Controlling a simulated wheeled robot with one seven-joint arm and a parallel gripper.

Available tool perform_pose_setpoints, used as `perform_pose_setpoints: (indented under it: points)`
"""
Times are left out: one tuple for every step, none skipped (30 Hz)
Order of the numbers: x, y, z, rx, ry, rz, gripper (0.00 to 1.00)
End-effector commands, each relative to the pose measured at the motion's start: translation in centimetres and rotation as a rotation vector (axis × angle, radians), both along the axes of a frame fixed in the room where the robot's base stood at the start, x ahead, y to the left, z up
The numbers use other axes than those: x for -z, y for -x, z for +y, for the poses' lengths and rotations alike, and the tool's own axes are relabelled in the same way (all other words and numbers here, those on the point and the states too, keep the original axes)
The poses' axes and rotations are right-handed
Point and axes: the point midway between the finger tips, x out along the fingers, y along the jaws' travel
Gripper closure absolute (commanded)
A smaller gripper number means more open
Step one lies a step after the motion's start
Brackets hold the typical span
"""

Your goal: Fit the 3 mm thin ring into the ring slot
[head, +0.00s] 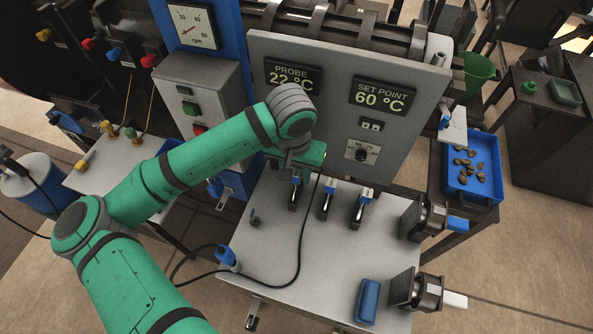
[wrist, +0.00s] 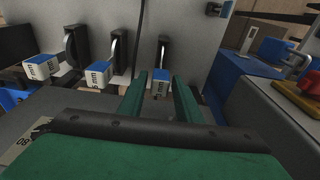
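Three hook-like pieces with blue-and-white tags marked "mm" stand in a row along the panel. The one nearest my gripper is a tagged piece (wrist: 160,88), also in the head view (head: 294,196); its digit is too small to read surely. The middle piece (wrist: 98,76) and the far piece (wrist: 42,66) also show in the head view (head: 327,202) (head: 363,208). My gripper (wrist: 160,92) is open, with its green fingers on either side of the nearest tag and a gap visible. In the head view the arm hides most of my gripper. I cannot identify the ring slot surely.
The grey bench top (head: 300,260) has clear room in the middle, crossed by a black cable (head: 301,235). Two dark clamp-like fixtures (head: 424,220) (head: 418,290) stand at its right edge. A blue block (head: 367,301) lies near the front. The upright panel (head: 345,130) stands close behind my gripper.

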Motion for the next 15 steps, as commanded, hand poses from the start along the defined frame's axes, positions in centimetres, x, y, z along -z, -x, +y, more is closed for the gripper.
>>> perform_pose_setpoints:
  points:
    - [-0.01, 0.0, 0.0, 0.0, 0.0, 0.0, 0.82]
    - [-0.01, 0.0, 0.0, 0.0, 0.0, 0.0, 0.89]
    - [-0.01, 0.0, 0.0, 0.0, 0.0, 0.0, 0.98]
    - [-0.01, 0.0, 0.0, 0.0, 0.0, 0.0, 1.0]
    - [-0.01, 0.0, 0.0, 0.0, 0.0, 0.0, 1.0]
    - [-0.02, 0.0, 0.0, 0.0, 0.0, 0.0, 0.87]
    - [-0.02, 0.0, 0.0, 0.0, 0.0, 0.0, 0.94]
    - [-0.02, 0.0, 0.0, 0.0, 0.0, 0.0, 1.0]
    - [-0.02, 0.0, 0.0, 0.0, 0.0, 0.0, 1.0]
    - [-0.02, 0.0, 0.0, 0.0, 0.0, 0.0, 1.0]
    - [-0.03, -0.01, 0.0, 0.0, 0.0, 0.0, 1.0]
    - [-0.04, 0.0, 0.0, 0.0, 0.0, 0.0, 1.0]
    - [-0.05, 0.0, 0.0, 0.0, 0.0, 0.0, 1.0]
    - [-0.08, 0.0, 0.0, 0.0, 0.0, 0.0, 1.0]
    - [-0.12, -0.01, 0.0, 0.0, 0.0, 0.0, 1.0]
